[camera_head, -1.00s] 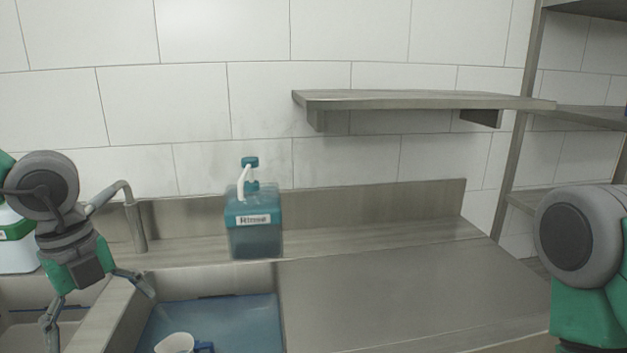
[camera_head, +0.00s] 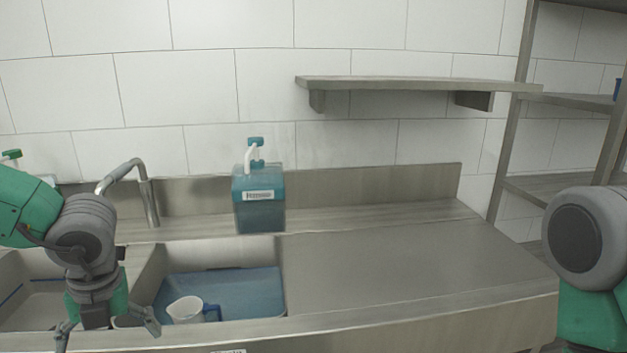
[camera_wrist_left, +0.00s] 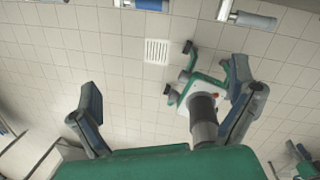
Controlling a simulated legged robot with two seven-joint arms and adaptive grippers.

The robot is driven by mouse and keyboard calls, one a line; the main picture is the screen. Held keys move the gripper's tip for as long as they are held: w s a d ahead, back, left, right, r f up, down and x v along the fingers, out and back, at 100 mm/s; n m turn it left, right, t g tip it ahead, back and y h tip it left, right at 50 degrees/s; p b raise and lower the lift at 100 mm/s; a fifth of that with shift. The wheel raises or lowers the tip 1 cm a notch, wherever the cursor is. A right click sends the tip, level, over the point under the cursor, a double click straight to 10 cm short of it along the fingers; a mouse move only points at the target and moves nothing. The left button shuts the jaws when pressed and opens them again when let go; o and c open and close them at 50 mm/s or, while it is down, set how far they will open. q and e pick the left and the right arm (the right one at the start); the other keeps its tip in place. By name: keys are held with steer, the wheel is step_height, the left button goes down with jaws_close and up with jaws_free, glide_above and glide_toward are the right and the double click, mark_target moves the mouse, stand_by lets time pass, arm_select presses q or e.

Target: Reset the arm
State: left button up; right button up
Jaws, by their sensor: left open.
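My left gripper (camera_head: 107,335) is open and empty, low at the left of the head view, in front of the sink's near edge. In the left wrist view its two fingers (camera_wrist_left: 168,112) are spread wide with nothing between them. Tiled floor and green and grey parts that look like my own body show beyond them. My right arm shows only in part at the right edge of the head view, and its gripper is outside the picture.
A white cup with a blue handle (camera_head: 186,309) sits in the blue-bottomed sink (camera_head: 240,290). A blue pump bottle (camera_head: 259,205) stands behind the sink. A faucet (camera_head: 150,200) rises at left. The steel counter (camera_head: 400,260) is clear. A wall shelf (camera_head: 420,84) hangs above.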

arm_select(q)
steer(key=s+f+m+t+y+b, duration=0.3)
steer(key=f+m+b, duration=0.7)
steer(key=f+m, duration=1.45)
steer(key=s+d+f+m+g+h+b, duration=0.1)
steer(key=s+d+f+m+h+b, duration=0.1)
steer(key=s+f+m, duration=0.7)
steer(key=s+d+f+m+g+h+b, duration=0.2)
steer(key=s+d+f+m+b, duration=0.3)
steer(key=s+f+m, duration=0.4)
steer(key=shift+f+h+b, duration=0.5)
steer(key=shift+f, duration=0.1)
steer(key=shift+d+m, duration=0.1)
steer(key=shift+m, duration=0.15)
